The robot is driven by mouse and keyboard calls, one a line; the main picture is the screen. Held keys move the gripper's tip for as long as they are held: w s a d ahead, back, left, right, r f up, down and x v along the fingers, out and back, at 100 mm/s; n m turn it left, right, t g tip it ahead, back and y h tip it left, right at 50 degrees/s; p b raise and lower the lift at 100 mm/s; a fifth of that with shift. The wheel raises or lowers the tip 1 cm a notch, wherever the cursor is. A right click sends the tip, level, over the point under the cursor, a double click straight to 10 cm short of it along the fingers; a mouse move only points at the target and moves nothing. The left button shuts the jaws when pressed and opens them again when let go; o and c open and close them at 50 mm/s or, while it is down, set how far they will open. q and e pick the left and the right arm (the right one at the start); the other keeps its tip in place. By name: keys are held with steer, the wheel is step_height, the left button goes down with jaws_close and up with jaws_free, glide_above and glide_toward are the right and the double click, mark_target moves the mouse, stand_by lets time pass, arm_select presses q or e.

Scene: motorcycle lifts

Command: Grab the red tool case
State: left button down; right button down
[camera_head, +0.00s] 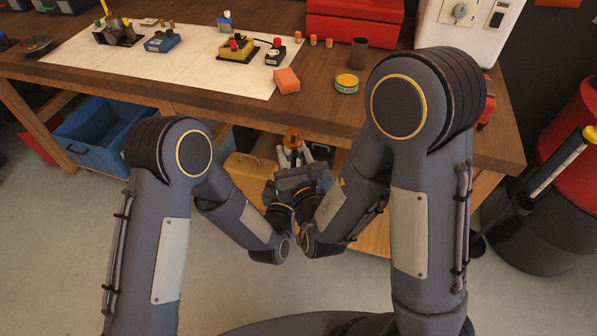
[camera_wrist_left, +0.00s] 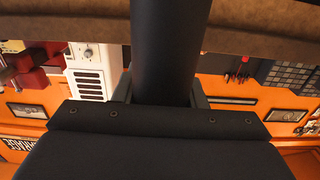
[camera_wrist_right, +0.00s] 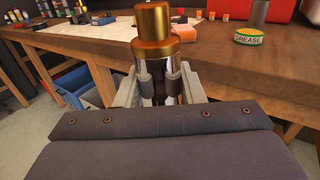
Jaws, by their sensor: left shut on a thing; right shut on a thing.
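A red tool case (camera_head: 355,22) sits at the back of the workbench, right of centre, cut by the top edge of the head view. Neither gripper touches it. My right gripper (camera_head: 291,158) is low in front of the bench and shut on a metal cylinder with a copper-orange cap (camera_wrist_right: 153,25). My left gripper (camera_wrist_left: 167,92) is shut on a dark cylinder (camera_wrist_left: 170,50) that fills the middle of the left wrist view. In the head view my left gripper is close to the right one and mostly hidden. I cannot tell whether both hold the same object.
The wooden workbench (camera_head: 210,92) carries a white sheet with small devices, an orange block (camera_head: 287,80), a grease tin (camera_head: 347,83) and a dark cup (camera_head: 359,53). A white machine (camera_head: 465,30) stands at right. A blue bin (camera_head: 100,130) is below; a red-and-black drum (camera_head: 570,130) is right.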

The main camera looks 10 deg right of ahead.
steer(key=shift+w+a+r, duration=0.1)
steer(key=shift+a+r, duration=0.1)
steer(key=shift+r, duration=0.05)
steer(key=c, duration=1.2)
jaws_free()
steer(key=shift+o, duration=1.7)
steer(key=shift+f, duration=0.1)
steer(key=shift+d, duration=0.1)
